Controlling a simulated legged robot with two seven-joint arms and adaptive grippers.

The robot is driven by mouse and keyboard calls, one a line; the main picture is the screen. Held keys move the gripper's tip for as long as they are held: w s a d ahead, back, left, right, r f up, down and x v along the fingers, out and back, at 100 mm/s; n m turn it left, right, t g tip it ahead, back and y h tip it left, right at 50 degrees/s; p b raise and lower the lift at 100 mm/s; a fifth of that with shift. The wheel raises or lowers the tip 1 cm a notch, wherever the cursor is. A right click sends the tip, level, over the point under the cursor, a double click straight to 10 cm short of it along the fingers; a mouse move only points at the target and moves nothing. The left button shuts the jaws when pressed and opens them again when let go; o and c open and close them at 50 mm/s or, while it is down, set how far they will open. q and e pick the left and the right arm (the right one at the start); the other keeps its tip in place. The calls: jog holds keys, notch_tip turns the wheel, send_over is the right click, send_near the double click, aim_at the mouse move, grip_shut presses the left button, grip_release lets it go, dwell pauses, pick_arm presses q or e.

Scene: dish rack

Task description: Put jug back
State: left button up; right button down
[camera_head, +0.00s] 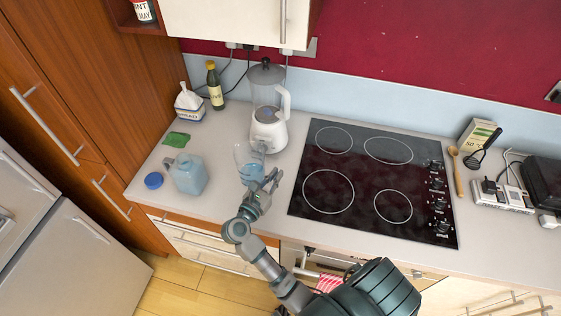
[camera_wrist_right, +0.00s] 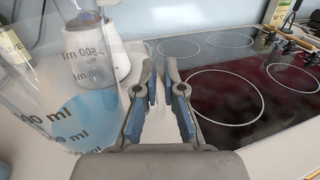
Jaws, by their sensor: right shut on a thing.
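A clear measuring jug (camera_head: 249,161) with bluish contents is at the counter in front of the blender. It fills the left of the right wrist view (camera_wrist_right: 50,110), roughly upright, with "ml" markings on its wall. My right gripper (camera_head: 268,180) is at the jug's right side, its fingers nearly together in the wrist view (camera_wrist_right: 160,105). It is shut on the jug, apparently at the handle, which is hard to make out. Whether the jug's base touches the counter is not clear. My left gripper is not in view.
A blender (camera_head: 268,110) stands close behind the jug. A black hob (camera_head: 372,180) lies right. A wall cupboard (camera_head: 240,22) overhangs the counter's back.

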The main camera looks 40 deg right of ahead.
jog(key=f+b, duration=0.3)
jog(key=d+f+b, duration=0.1)
jog(key=f+b, duration=0.1)
jog(key=shift+s+f, duration=0.1)
jog(key=shift+s, duration=0.15)
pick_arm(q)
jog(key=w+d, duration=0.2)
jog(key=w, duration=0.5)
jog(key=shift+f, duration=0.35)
pick_arm(e)
jog(key=shift+a, duration=0.3)
jog(key=shift+d, duration=0.1)
jog(key=shift+d, duration=0.25)
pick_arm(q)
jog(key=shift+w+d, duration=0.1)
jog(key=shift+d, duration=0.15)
pick_arm(e)
jog(key=shift+d+f, duration=0.1)
jog(key=shift+f, duration=0.15)
